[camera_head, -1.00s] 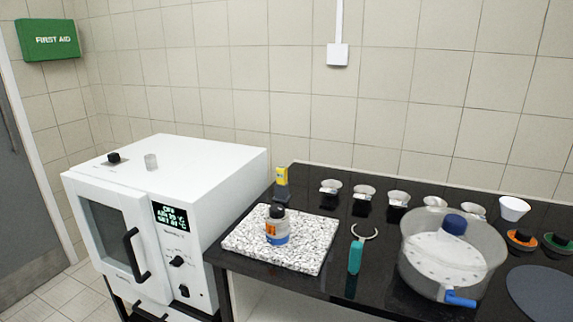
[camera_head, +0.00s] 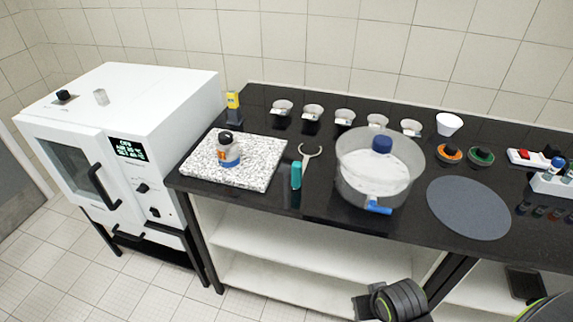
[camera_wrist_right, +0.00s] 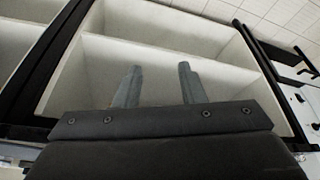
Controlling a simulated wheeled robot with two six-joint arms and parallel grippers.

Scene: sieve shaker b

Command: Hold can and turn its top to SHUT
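The can (camera_head: 228,152), a small bottle-like container with a dark top and a white, blue and orange body, stands upright on a speckled stone slab (camera_head: 262,172) at the left of the black bench. The setting of its top is too small to read. My right gripper (camera_wrist_right: 160,78) shows in the right wrist view, its two fingers apart with nothing between them, facing the white shelves under the bench. In the head view a dark part of my arm shows low at the right of centre, well away from the can. My left gripper is not in view.
A white oven (camera_head: 130,120) stands left of the bench. Right of the slab are a teal-handled tool (camera_head: 296,175), a clear round vessel with a blue knob (camera_head: 350,185) and a grey round mat (camera_head: 468,208). Small bowls line the back. The slab around the can is clear.

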